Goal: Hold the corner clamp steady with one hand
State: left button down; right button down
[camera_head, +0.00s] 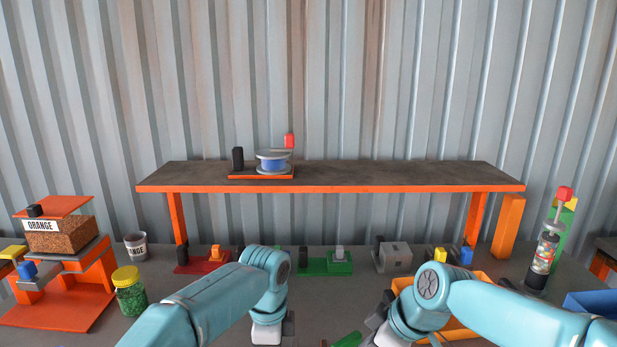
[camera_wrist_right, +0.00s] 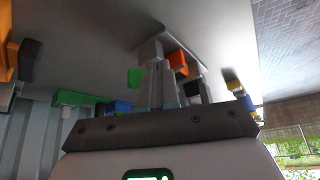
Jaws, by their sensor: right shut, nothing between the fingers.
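I cannot tell for sure which piece is the corner clamp. A grey block-like fixture with dark ends (camera_head: 394,257) stands on the bench below the shelf, right of centre. In the right wrist view a pale grey piece with an orange block (camera_wrist_right: 178,62) lies just beyond the fingers; contact is unclear. My right gripper (camera_wrist_right: 157,75) is shut and empty. In the head view its fingers are mostly hidden at the lower edge. My left gripper (camera_head: 286,326) hangs low at the bottom centre; its finger opening is not clear.
A red fixture (camera_head: 203,264) and a green fixture (camera_head: 324,264) stand along the back. A yellow-orange tray (camera_head: 481,289) lies behind my right arm. A green-filled jar (camera_head: 129,291) and an orange hopper stand (camera_head: 62,313) are left. A raised shelf (camera_head: 400,179) spans the back.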

jog(key=shift+w+d, duration=0.2)
dwell(0.5)
jog(key=shift+w+d, duration=0.3)
jog(key=shift+w, duration=0.2)
jog(key=shift+w+d, duration=0.25)
jog(key=shift+w, duration=0.25)
jog(key=shift+w, duration=0.25)
notch_tip(320, 180, up, 6)
jog(key=shift+d, duration=0.4)
dwell(0.5)
jog(key=shift+s, duration=0.1)
